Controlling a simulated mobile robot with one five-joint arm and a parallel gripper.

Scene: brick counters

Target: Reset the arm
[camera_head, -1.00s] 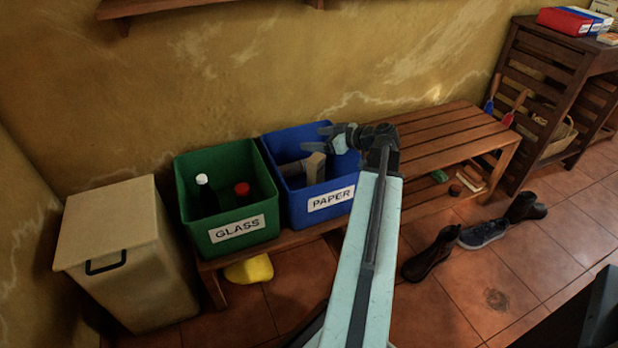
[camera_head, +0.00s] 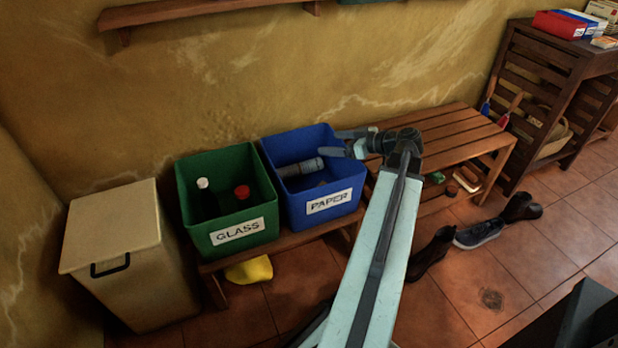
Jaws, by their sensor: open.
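My gripper (camera_head: 340,143) is open and empty at the end of my pale blue arm (camera_head: 375,265). It points left, over the right rear rim of the blue bin (camera_head: 323,206) labelled PAPER. Its two fingers are apart. Inside the blue bin lies a grey, roughly cylindrical item (camera_head: 299,168), just left of and below the fingers. The bottom of this bin is partly hidden by its front wall.
A beige lidded bin (camera_head: 120,240) is at left, a yellow item (camera_head: 249,270) below the bench, shoes (camera_head: 480,233) on the floor, a wall shelf (camera_head: 200,14) above.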

